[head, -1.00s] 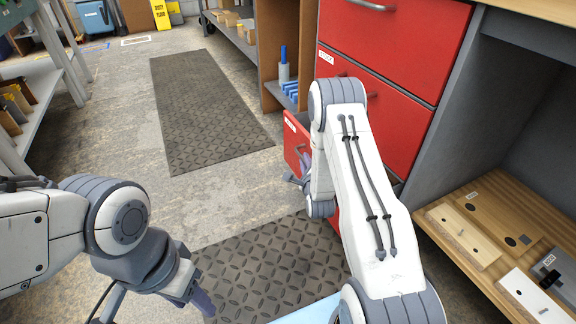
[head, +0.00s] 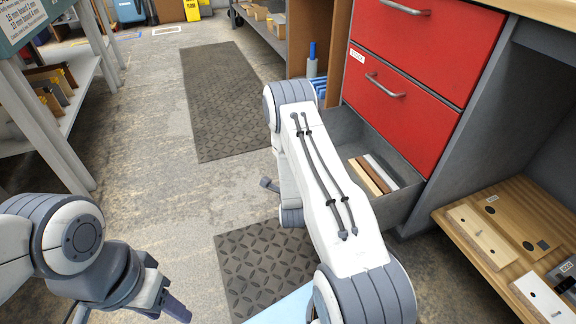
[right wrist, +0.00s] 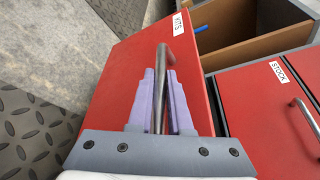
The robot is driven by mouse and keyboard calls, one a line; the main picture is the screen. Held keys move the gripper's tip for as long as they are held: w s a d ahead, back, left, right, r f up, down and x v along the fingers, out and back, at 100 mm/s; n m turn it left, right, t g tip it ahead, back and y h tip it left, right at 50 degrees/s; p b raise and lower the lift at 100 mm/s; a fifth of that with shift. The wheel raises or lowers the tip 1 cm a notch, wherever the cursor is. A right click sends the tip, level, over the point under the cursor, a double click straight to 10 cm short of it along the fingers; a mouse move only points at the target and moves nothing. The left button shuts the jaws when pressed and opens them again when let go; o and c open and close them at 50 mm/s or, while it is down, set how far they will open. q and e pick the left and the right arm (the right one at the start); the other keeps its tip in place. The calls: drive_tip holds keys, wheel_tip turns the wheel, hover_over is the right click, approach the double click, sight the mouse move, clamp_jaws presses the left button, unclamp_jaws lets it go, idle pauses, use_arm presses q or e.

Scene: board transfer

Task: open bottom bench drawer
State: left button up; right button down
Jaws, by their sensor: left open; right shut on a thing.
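The bottom bench drawer (head: 403,208) stands pulled out in the head view, with its grey inside showing and several small boards (head: 372,174) lying in it. Its red front (right wrist: 118,72) with a white label fills the middle of the right wrist view; in the head view my right arm hides it. My right gripper (right wrist: 161,98) is shut on the drawer's metal bar handle (right wrist: 162,62), one purple finger on each side. My left gripper (head: 176,308) is open and empty at the lower left of the head view, over the floor, well away from the drawer.
Two red drawers (head: 400,117) above are shut. A low wooden shelf (head: 470,245) with boards is at the right. Dark floor mats (head: 222,100) lie along the aisle. A grey rack (head: 62,135) stands at the left.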

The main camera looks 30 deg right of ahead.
drive_tip(key=c, duration=0.8)
unclamp_jaws()
drive_tip(key=shift+w, duration=0.1)
drive_tip(key=shift+c, duration=0.2)
drive_tip(key=shift+s+a+r+p, duration=0.1)
drive_tip(key=shift+s+a+p, duration=0.1)
drive_tip(key=shift+s+p, duration=0.15)
drive_tip(key=p+v, duration=0.3)
drive_tip(key=v, duration=0.6)
drive_tip(key=shift+s+a, duration=0.15)
drive_tip(key=shift+s, duration=0.15)
drive_tip(key=shift+r, duration=0.1)
